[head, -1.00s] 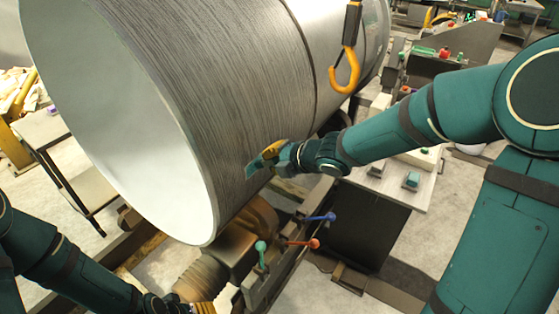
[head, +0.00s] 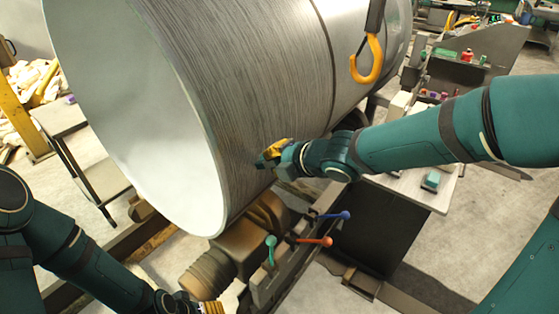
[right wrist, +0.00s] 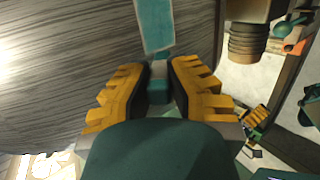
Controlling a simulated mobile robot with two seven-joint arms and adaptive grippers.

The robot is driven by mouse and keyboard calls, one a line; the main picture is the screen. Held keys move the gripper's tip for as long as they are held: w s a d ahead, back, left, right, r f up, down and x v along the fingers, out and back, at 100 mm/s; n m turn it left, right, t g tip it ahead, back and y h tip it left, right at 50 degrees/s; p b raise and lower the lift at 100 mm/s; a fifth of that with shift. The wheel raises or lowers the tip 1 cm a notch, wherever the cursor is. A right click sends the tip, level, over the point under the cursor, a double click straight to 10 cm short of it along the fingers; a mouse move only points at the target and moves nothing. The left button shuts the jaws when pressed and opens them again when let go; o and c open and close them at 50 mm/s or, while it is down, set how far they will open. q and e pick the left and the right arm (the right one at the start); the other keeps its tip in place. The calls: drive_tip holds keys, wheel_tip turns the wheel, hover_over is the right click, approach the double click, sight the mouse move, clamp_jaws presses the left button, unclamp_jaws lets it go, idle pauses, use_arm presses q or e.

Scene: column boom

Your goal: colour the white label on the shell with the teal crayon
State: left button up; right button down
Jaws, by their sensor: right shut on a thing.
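The large grey metal shell (head: 235,75) lies on its side, its pale open end facing left. In the right wrist view, its label (right wrist: 154,24) shows as an upright strip, mostly teal with thin pale edges. My right gripper (head: 270,153) is at the shell's lower right side, shut on the teal crayon (right wrist: 159,85). The crayon points at the label's near end; I cannot tell whether its tip touches. In the head view the gripper hides most of the label. My left gripper (head: 208,307) is low at the bottom edge, its fingertips partly cut off.
A yellow hook (head: 367,62) hangs in front of the shell, above my right forearm. Below are a brown roller (head: 210,272) and teal (head: 270,248), red (head: 316,241) and blue (head: 333,215) levers. A small table (head: 415,190) holds a teal block (head: 431,180).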

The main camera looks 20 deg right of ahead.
drive_tip(key=s+d+p, duration=0.2)
drive_tip(key=s+d, duration=0.1)
drive_tip(key=s, duration=0.1)
drive_tip(key=shift+s+d, duration=0.35)
drive_tip(key=shift+d, duration=0.05)
idle(0.5)
drive_tip(key=shift+s+d+p, duration=0.7)
drive_tip(key=shift+s+d, duration=0.2)
drive_tip(key=shift+s, duration=0.3)
